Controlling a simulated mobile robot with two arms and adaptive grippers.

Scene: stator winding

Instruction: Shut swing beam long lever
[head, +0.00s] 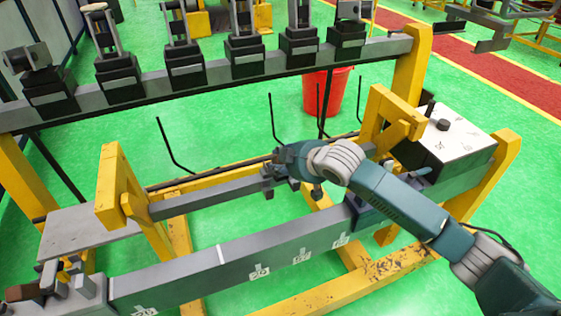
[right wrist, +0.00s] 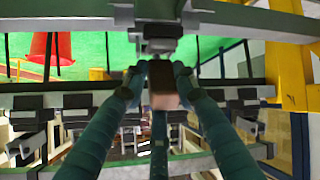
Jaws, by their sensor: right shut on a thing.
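The swing beam (head: 205,197) is a grey bar between two yellow posts of the frame in the head view. My right gripper (head: 279,166) is at the middle of this beam, coming from the right. In the right wrist view its two teal fingers (right wrist: 160,72) are closed on a dark lever with a brown end (right wrist: 164,99), which I take to be the long lever. In the head view the gripper hides most of the lever. A small grey clamp part (head: 268,190) shows just below the gripper on the beam. My left gripper is not in view.
A long grey beam (head: 190,277) with white marks runs in front. A white-topped box (head: 455,138) stands at right. Behind is a rail with several black clamp units (head: 187,66). A red bucket (head: 326,92) stands on the green floor. Thin black rods rise behind the swing beam.

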